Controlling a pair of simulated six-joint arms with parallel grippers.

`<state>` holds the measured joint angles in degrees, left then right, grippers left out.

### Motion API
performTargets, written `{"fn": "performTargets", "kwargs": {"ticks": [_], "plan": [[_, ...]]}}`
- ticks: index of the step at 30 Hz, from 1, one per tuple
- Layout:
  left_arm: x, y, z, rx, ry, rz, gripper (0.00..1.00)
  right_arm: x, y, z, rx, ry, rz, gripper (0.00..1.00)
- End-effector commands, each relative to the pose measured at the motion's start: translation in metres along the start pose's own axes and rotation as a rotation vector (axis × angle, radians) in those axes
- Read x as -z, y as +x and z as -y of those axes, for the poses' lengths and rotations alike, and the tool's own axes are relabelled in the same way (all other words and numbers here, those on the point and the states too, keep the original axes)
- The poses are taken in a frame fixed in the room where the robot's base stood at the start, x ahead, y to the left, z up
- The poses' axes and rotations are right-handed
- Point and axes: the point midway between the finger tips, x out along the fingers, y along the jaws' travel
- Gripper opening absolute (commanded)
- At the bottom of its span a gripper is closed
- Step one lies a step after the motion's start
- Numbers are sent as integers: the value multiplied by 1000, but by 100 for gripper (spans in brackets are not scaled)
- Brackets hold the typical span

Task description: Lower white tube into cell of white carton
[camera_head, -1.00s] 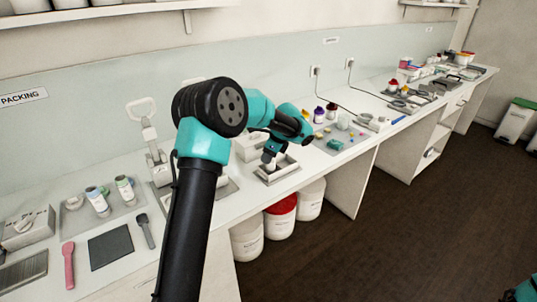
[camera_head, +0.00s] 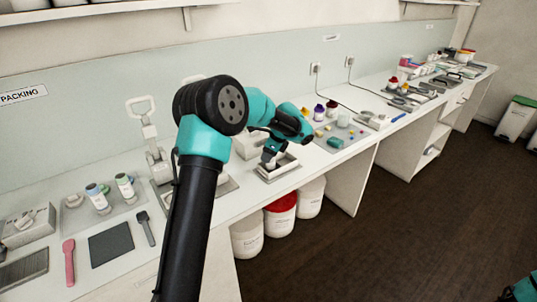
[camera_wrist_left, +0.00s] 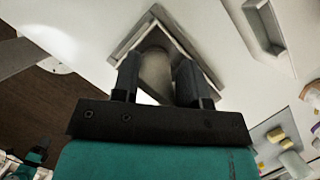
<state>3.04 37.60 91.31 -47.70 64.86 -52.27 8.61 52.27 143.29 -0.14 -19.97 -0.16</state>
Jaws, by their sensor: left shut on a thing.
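My left gripper (camera_head: 268,161) is shut on the white tube and points down into the white carton (camera_head: 290,168) on the bench. In the left wrist view the pale round tube (camera_wrist_left: 156,72) sits between the two dark fingers of my left gripper (camera_wrist_left: 157,85). The carton's raised rim (camera_wrist_left: 122,46) frames the tube there. The tube's lower end is within the carton outline; its depth in the cell cannot be told. In the head view the fingers mostly hide the tube.
A white box (camera_head: 246,146) stands just behind the carton. A white lever press (camera_head: 155,150) is to the left. A grey mat (camera_head: 345,138) with small coloured pieces lies to the right. White tubs (camera_head: 247,238) stand below the bench edge.

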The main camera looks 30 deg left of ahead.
Motion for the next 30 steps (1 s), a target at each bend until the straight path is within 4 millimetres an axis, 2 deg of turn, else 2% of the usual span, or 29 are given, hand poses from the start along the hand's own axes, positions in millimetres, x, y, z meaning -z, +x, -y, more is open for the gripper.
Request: {"fn": "performTargets", "kwargs": {"ticks": [4, 5, 14, 23, 30], "plan": [[0, 0, 0, 0, 0, 0, 13, 0, 0, 0, 0, 0, 0, 43], [0, 0, 0, 0, 0, 0, 41, 0, 0, 0, 0, 0, 0, 43], [0, 0, 0, 0, 0, 0, 70, 0, 0, 0, 0, 0, 0, 43], [-1, -2, 0, 0, 0, 0, 70, 0, 0, 0, 0, 0, 0, 43], [-6, -14, 0, 2, -2, 0, 70, 0, 0, 0, 0, 0, 0, 43]]}}
